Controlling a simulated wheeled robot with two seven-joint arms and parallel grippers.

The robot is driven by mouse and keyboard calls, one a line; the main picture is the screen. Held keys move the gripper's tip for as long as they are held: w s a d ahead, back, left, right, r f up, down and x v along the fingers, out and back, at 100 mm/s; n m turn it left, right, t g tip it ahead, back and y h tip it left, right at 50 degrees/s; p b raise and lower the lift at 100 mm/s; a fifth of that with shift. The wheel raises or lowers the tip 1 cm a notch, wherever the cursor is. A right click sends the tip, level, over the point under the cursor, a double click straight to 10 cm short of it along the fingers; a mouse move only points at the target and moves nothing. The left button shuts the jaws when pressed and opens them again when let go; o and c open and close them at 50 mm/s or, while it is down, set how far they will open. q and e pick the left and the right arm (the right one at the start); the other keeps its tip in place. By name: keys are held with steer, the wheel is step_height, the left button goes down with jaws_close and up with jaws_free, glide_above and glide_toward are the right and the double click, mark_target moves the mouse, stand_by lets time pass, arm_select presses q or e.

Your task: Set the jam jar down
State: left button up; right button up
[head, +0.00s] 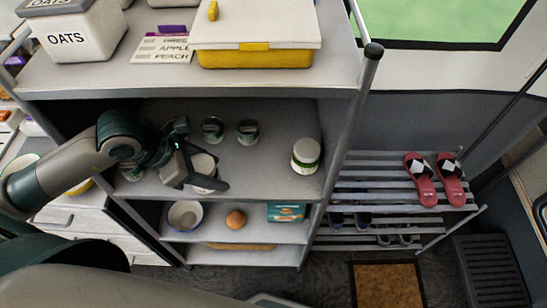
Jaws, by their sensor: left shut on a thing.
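My left gripper (206,184) comes in from the left over the middle shelf (270,178) of the rack. It is shut on a pale jar (203,163), which I take to be the jam jar. The fingers and wrist hide much of it, and I cannot tell whether its base touches the shelf. My right gripper is not in view.
A white jar with a green band (306,156) stands at the right of this shelf. Two small dark jars (212,129) (248,131) stand at the back. Shelf between them and the green-banded jar is clear. The upper shelf holds an oats box (75,35) and a yellow-and-white container (255,35).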

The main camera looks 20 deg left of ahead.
arm_select(q)
steer(key=w+d, duration=0.2)
steer(key=shift+w+d, duration=0.25)
steer(key=shift+d, duration=0.15)
steer(key=w+d+p, duration=0.1)
steer(key=w+d, duration=0.2)
steer(key=d, duration=0.1)
steer(key=w+d+p, duration=0.2)
steer(key=w+d, duration=0.2)
steer(key=shift+d+r+p, duration=0.1)
steer(key=shift+d+p, duration=0.05)
steer(key=shift+p, duration=0.15)
steer(key=shift+w+d, duration=0.4)
step_height(320, 180, down, 4)
steer(key=shift+r+b, duration=0.15)
steer(key=shift+b, duration=0.9)
